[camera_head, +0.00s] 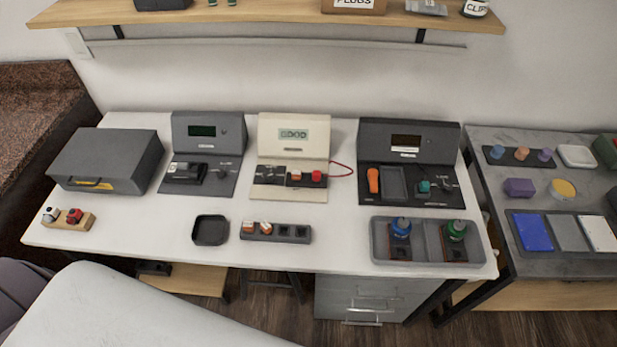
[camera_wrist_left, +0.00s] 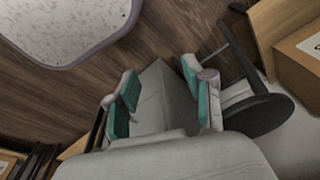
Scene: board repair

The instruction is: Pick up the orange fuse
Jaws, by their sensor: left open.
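Two small orange-and-white pieces that look like fuses, a left one (camera_head: 249,227) and a right one (camera_head: 265,228), sit in the left slots of a dark holder block (camera_head: 304,241) near the table's front edge. Another small orange piece (camera_head: 296,175) sits in the dark strip of the cream tester, beside a red one (camera_head: 316,176). I cannot tell which one the task means. My left gripper (camera_wrist_left: 160,97) is open and empty in the left wrist view, with teal pads apart, away from the fuses. My right gripper is in neither view.
A black tray (camera_head: 210,230) lies left of the holder block. A grey bin (camera_head: 427,262) with blue and green bottles stands at right. Testers line the white table's (camera_head: 345,262) back. A grey case (camera_head: 108,158) and wooden block (camera_head: 71,222) are at left.

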